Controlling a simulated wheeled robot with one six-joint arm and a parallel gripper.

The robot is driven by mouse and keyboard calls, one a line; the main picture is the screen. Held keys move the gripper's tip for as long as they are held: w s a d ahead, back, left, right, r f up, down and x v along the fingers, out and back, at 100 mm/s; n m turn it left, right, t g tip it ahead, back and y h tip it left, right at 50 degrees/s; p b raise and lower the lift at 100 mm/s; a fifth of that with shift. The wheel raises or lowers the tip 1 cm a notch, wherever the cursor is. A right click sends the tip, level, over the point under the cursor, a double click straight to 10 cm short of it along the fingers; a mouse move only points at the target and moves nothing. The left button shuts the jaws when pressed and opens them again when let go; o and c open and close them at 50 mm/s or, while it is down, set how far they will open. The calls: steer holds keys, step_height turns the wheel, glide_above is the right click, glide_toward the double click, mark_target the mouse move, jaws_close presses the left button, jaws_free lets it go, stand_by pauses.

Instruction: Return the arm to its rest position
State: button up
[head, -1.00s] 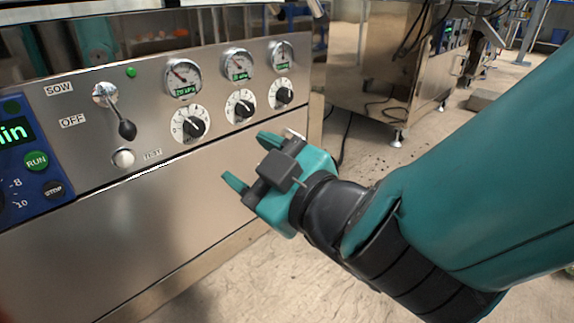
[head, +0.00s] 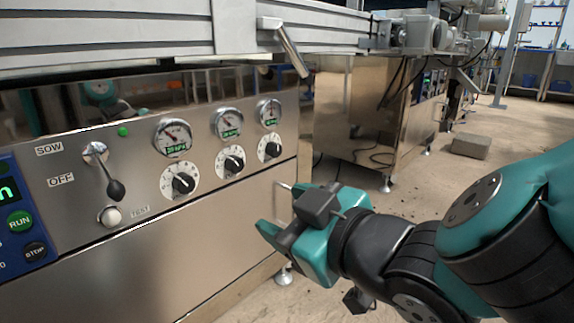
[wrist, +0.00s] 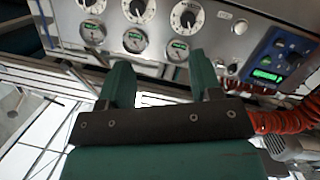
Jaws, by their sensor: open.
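My gripper (head: 292,207) is teal with a dark block on it. It stands in front of the steel control panel (head: 140,235), right of the dials and lower than them, holding nothing. In the wrist view the two fingers of my gripper (wrist: 160,62) are spread apart with nothing between them. The panel's gauges and knobs show upside down beyond them. My arm folds in from the lower right. Most of the inner finger faces are hidden in the head view.
The panel carries a black-knobbed lever (head: 115,188) hanging down by OFF, a white TEST button (head: 110,215), several dials and a lit green lamp (head: 123,132). A metal rail (head: 150,35) runs above. Another steel cabinet (head: 365,115) stands behind; floor between is partly open.

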steer(key=s+d+r+m+g+h+p, duration=0.2)
steer(key=d+r+m+g+h+p, duration=0.3)
steer(key=d+r+p, duration=0.65)
steer(key=s+d+r+m+g+h+p, duration=0.1)
steer(key=s+d+r+g+p, duration=0.15)
steer(key=s+r+p, duration=0.35)
steer(key=s+d+r+g+p, duration=0.2)
steer(key=s+r+g+p, duration=0.2)
steer(key=r+p, duration=0.3)
step_height(320, 180, up, 34)
steer(key=p, duration=3.5)
steer(key=shift+w+f+p, duration=0.25)
steer(key=shift+p, duration=0.05)
